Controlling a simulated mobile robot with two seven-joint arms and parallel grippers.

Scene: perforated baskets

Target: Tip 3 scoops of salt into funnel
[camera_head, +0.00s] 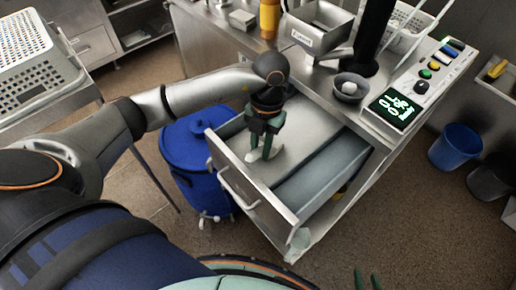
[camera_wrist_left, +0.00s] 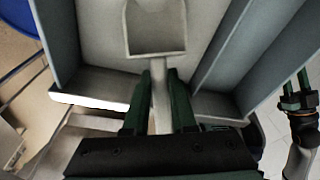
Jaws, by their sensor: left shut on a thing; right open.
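My left gripper (camera_head: 265,150) is inside the open drawer's (camera_head: 225,192) left compartment, shut on the handle of a pale scoop (camera_head: 277,152). In the left wrist view the fingers (camera_wrist_left: 158,95) clasp the handle, and the scoop's square, shallow pan (camera_wrist_left: 156,32) points away over the pale compartment floor. I cannot tell whether salt lies in the pan or the compartment. A metal hopper (camera_head: 327,19) with a label that seems to read "Funnel" stands on the counter behind the drawer. My right gripper (camera_head: 367,279) is open and empty at the bottom edge, away from the drawer.
A small dark bowl (camera_head: 350,88) with something white in it sits on the counter, beside a control box (camera_head: 408,88) with a green display. A blue bin (camera_head: 188,140) stands left of the drawer. A divider splits the drawer; its right compartment (camera_head: 325,170) looks empty.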

